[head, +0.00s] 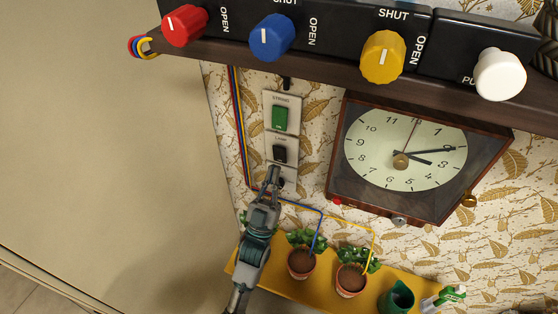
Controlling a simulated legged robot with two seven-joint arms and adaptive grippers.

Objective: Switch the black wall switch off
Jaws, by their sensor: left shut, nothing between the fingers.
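The black wall switch (280,151) sits on a pale plate on the wall, under a label that seems to read LAMP. A green switch (280,117) sits on the plate above it. My left gripper (273,171) is shut and empty, its fingertips just below the black switch in the picture. I cannot tell whether the tips touch the plate. The fingers partly cover a small dark part below the switch. My right gripper is not in view.
A wooden-framed clock (345,187) hangs right of the switches. Above, a dark shelf (330,71) carries red, blue, yellow and white knobs. Below, a yellow shelf (322,297) holds potted plants and a green pot (397,298). Coloured wires (240,130) run left of the plates.

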